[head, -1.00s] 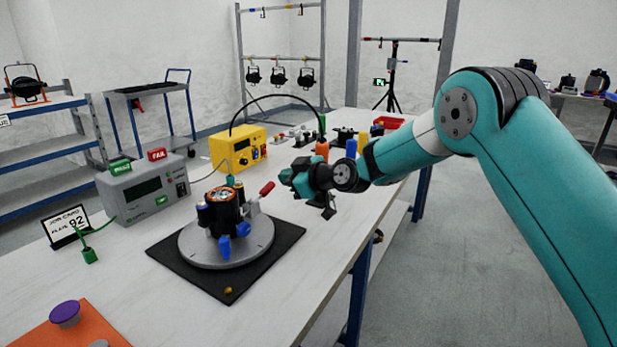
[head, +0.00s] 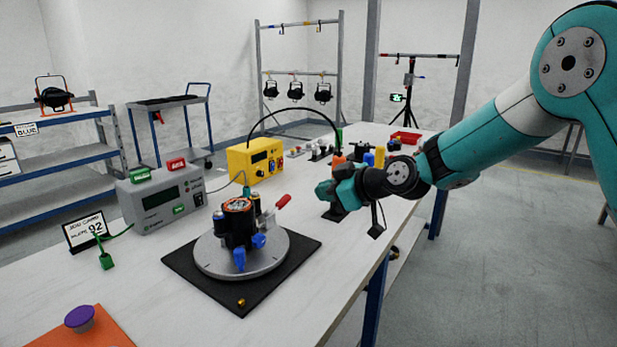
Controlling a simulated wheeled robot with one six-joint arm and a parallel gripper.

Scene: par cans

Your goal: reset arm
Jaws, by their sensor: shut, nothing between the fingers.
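My gripper (head: 330,200) is shut and empty. It hangs over the right part of the workbench (head: 215,319), to the right of the turntable. My teal arm reaches in from the upper right. The round grey turntable (head: 294,262) sits on a black mat (head: 186,268) and carries a dark can fixture (head: 238,228) with blue clamps. A red-handled lever (head: 283,201) stands at the fixture's right side, apart from my gripper.
A grey tester (head: 160,205) and a yellow power box (head: 254,161) stand along the bench's far side. A job card (head: 87,232) and a purple button (head: 79,318) are at left. Small coloured parts and a red tray (head: 405,138) lie behind my gripper. Floor at right is clear.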

